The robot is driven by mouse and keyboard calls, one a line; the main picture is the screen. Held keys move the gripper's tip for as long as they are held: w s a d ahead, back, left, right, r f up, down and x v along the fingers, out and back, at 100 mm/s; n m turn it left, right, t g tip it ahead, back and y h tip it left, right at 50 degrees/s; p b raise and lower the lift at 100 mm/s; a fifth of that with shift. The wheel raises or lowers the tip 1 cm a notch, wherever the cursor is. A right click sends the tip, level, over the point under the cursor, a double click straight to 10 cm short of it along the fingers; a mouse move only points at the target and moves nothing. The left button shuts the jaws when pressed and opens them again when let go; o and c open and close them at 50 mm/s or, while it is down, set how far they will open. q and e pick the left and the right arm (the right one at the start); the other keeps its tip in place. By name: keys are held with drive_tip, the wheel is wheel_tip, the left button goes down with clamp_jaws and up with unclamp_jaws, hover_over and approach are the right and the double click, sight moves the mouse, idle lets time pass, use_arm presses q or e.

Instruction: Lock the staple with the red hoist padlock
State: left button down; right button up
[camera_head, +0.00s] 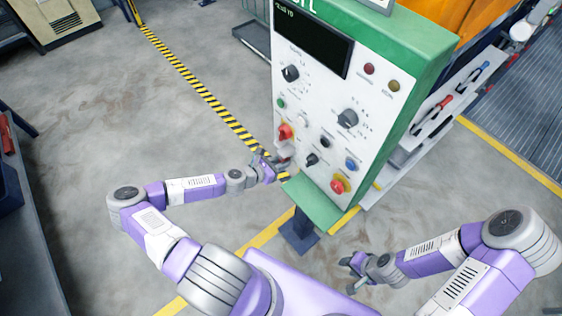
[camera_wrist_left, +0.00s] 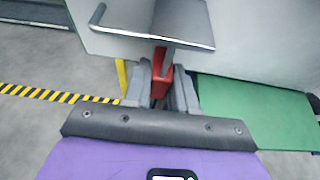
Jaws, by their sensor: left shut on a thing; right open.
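In the left wrist view, the red padlock (camera_wrist_left: 159,72) sits between the fingers of my left gripper (camera_wrist_left: 163,88), which is shut on it. Its top meets the front edge of a grey metal plate with a thin bar (camera_wrist_left: 180,20); I cannot tell whether the shackle passes through a staple. In the head view my left gripper (camera_head: 276,163) is at the lower left edge of the control panel (camera_head: 310,115), just below a red switch (camera_head: 285,132). The padlock and staple are not clearly visible there. My right gripper (camera_head: 355,270) is open and empty, low in front of the panel.
The panel carries several knobs, buttons and a red-and-yellow emergency stop (camera_head: 339,185). A green ledge (camera_head: 312,203) juts out at its base, above a dark post (camera_head: 299,232). A tool rack (camera_head: 440,110) stands to its right.

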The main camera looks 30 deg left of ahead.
use_arm(q)
drive_tip(key=shift+r+p, duration=0.6)
drive_tip(key=shift+r, duration=0.2)
drive_tip(key=shift+f, duration=0.4)
idle(0.4)
drive_tip(key=c, duration=0.8)
unclamp_jaws()
drive_tip(key=shift+c, duration=0.2)
drive_tip(key=v, duration=0.7)
drive_tip(key=shift+s, duration=0.2)
drive_tip(key=shift+a, duration=0.1)
